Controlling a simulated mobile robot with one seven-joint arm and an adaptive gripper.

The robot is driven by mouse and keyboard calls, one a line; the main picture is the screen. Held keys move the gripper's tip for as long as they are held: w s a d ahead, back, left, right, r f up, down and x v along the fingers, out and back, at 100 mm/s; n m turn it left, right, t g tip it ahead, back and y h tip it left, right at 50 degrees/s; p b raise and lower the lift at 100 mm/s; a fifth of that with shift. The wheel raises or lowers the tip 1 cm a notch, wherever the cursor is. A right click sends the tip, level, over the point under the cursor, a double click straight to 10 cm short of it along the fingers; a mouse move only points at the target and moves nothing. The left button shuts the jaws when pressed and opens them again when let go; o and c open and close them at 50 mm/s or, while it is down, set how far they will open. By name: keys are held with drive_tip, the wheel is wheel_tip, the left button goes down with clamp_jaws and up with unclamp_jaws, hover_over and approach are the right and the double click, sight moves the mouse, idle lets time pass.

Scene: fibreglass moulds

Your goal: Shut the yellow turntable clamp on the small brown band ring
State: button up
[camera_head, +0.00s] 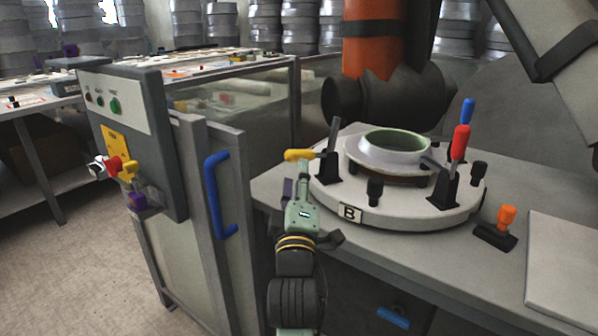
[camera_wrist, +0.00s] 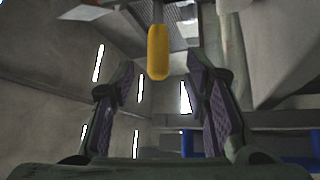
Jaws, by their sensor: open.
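The turntable (camera_head: 400,213) is a round pale disc marked B on the bench. On it sits a pale ring-shaped mould (camera_head: 388,156) with a dark brown band (camera_head: 392,179) low around it, partly hidden. The yellow clamp (camera_head: 299,155) stands at the disc's left; its handle lies out flat to the left and its dark arm points up, off the ring. My gripper (camera_head: 300,188) is open just below the yellow handle. In the wrist view the yellow handle (camera_wrist: 158,52) hangs ahead, between the two purple-padded fingers of my gripper (camera_wrist: 162,95), not touching either.
Red (camera_head: 461,142) and blue (camera_head: 467,112) handles stand upright at the disc's right. An orange-handled clamp (camera_head: 506,217) sits on the bench. An orange robot arm (camera_head: 373,45) hangs behind the turntable.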

sight(299, 156)
drive_tip(key=p+x, duration=0.1)
drive_tip(key=x, duration=0.6)
drive_tip(key=shift+r, duration=0.2)
drive_tip(key=shift+c, duration=0.6)
clamp_jaws()
